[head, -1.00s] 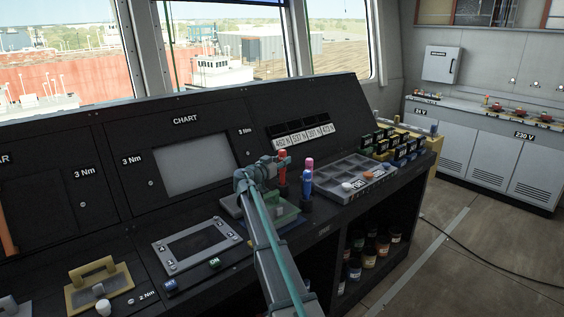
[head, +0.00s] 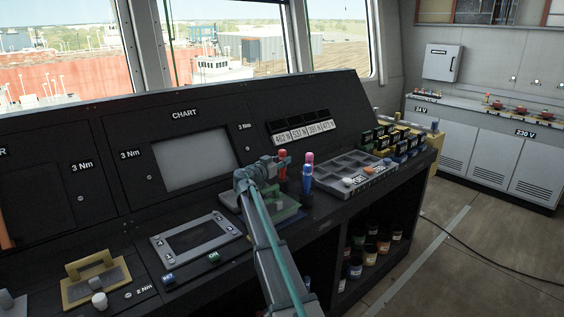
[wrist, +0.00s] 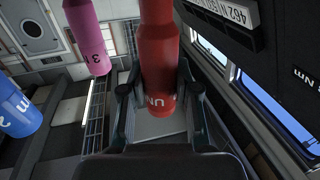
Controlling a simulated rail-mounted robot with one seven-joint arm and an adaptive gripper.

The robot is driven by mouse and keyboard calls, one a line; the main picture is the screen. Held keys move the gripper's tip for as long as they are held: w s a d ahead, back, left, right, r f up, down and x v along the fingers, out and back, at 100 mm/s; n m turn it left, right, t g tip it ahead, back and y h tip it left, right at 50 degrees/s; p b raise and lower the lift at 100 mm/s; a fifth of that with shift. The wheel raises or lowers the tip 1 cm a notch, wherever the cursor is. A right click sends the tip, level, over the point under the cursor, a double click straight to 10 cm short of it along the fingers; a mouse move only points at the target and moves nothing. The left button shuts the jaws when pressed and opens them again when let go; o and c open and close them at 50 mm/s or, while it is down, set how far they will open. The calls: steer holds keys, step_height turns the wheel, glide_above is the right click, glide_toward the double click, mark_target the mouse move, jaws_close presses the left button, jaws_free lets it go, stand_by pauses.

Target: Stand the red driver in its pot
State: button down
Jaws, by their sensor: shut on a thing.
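The red driver (head: 282,170) is upright in my gripper (head: 276,165) above the console top. In the wrist view the red driver (wrist: 160,60) stands between the two fingers of my gripper (wrist: 158,90), which are closed on its handle. The driver's lower end is hidden behind my arm in the head view, so I cannot tell whether it is in a pot. A blue driver (head: 307,174) and a pink driver (head: 309,157) stand just right of it, with a dark pot (head: 306,198) below the blue one. Both also show at the left of the wrist view.
A green block or board (head: 287,213) lies under my gripper. A grey compartment tray (head: 345,172) with small parts sits to the right, with several coloured blocks (head: 385,140) beyond. A grey frame (head: 196,238) lies to the left. The sloped CHART panel (head: 190,160) rises behind.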

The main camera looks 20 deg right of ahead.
steer(key=c, duration=0.8)
jaws_free()
steer(key=shift+o, duration=0.2)
steer(key=v, duration=0.7)
steer(key=shift+a, duration=0.25)
steer(key=shift+s, duration=0.15)
